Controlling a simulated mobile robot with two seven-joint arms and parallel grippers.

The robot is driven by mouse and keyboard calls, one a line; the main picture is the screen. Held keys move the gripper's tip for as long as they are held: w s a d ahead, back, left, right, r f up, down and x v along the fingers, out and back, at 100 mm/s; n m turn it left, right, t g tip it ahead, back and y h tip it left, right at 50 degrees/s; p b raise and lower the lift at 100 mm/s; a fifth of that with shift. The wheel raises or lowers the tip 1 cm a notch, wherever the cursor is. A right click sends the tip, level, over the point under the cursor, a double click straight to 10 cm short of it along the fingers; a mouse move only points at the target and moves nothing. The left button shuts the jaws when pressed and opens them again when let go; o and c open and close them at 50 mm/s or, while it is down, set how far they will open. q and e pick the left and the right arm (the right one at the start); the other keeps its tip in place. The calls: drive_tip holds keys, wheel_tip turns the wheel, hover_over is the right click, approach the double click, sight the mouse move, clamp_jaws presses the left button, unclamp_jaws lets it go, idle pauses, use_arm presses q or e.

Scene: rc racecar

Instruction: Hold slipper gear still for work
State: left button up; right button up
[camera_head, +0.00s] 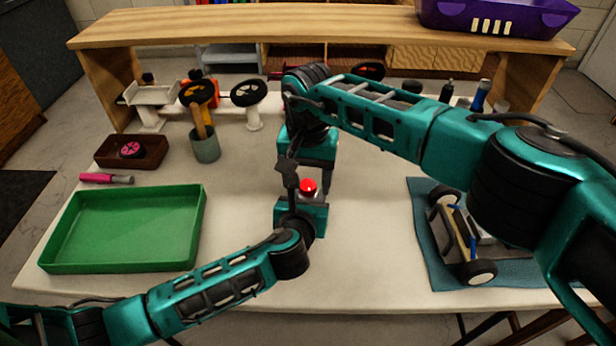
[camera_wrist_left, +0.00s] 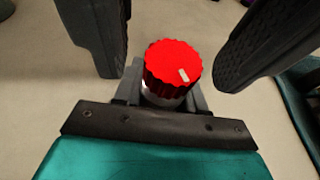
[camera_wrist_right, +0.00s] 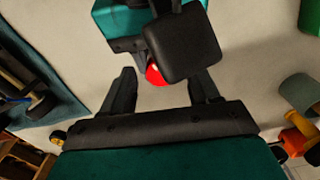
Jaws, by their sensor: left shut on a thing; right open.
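A red toothed cap with a white mark, which looks like the slipper gear (camera_head: 308,186), sits upright at the table's middle. In the left wrist view the gear (camera_wrist_left: 172,70) stands on a pale base. My left gripper (camera_head: 302,204) is shut around it from the front. My right gripper (camera_head: 303,176) reaches down from behind with its fingers open. In the right wrist view the gear (camera_wrist_right: 156,74) lies between and beyond those fingers, partly hidden by a dark block. I cannot tell whether the right fingers touch it.
A green tray (camera_head: 60,262) stands at front left, with a pink-handled tool (camera_head: 106,178) and a dark red box (camera_head: 112,163) behind it. A cup of tools (camera_head: 205,146) stands farther back. The car chassis (camera_head: 466,240) lies on a blue mat (camera_head: 432,262) at right.

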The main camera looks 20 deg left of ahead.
sight(308, 185)
wheel_tip(308, 185, up, 12)
drive_tip(key=m, duration=0.5)
drive_tip(key=shift+w+m, duration=0.2)
drive_tip(key=shift+m, duration=0.1)
idle(0.3)
drive_tip(key=f+n, duration=0.2)
drive_tip(key=f, duration=0.2)
drive_tip(key=f+n, duration=0.2)
drive_tip(key=f, duration=0.2)
drive_tip(key=f+n, duration=0.3)
drive_tip(key=f, duration=0.1)
drive_tip(key=shift+s, duration=0.2)
idle(0.3)
